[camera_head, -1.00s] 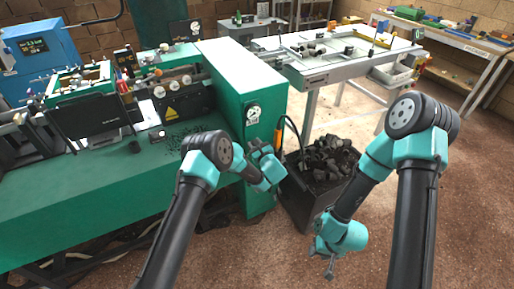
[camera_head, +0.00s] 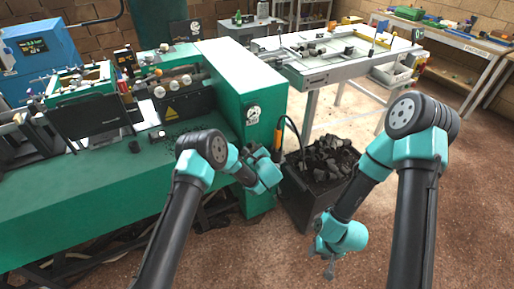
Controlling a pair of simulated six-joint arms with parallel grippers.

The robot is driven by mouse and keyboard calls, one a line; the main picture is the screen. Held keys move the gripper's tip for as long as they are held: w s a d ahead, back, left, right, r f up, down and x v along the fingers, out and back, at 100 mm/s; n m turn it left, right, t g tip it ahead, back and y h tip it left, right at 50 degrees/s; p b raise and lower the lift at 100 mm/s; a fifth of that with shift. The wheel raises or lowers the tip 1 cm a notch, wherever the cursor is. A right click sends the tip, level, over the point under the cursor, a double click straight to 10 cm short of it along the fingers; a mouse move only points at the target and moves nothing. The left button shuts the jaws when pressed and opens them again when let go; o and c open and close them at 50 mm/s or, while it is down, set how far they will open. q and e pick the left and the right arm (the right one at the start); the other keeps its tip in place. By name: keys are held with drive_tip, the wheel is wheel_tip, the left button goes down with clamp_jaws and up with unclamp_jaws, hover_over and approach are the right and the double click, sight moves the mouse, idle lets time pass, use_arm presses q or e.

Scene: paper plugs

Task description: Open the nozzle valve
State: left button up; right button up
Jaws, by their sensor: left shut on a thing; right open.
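An orange and black upright part (camera_head: 278,138) with a black hose stands at the right side of the green machine (camera_head: 222,62). It may be the nozzle with its valve; the valve itself I cannot make out. My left gripper (camera_head: 257,152) is beside it, just to its left, against the machine's front right corner. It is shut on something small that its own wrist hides. My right gripper (camera_head: 330,266) hangs low at the right, open and empty, pointing down above the floor.
A black bin (camera_head: 300,198) of dark lumps (camera_head: 330,158) stands right of my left gripper. A grey bench (camera_head: 318,74) with dark pieces on it is behind. Several round knobs (camera_head: 172,87) are on the machine. The brown floor (camera_head: 440,215) at the right is clear.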

use_arm(q)
drive_tip(key=shift+s+a+f+n, duration=0.15)
drive_tip(key=shift+a+f+n, duration=0.15)
drive_tip(key=shift+n, duration=0.5)
drive_tip(key=shift+s+a+f+n, duration=0.15)
drive_tip(key=shift+a+f+n, duration=0.15)
drive_tip(key=shift+n, duration=0.5)
drive_tip(key=n, duration=0.2)
drive_tip(key=f+n, duration=0.1)
drive_tip(key=shift+s+a+f, duration=0.1)
drive_tip(key=shift+s+a, duration=0.15)
drive_tip(key=shift+a, duration=0.15)
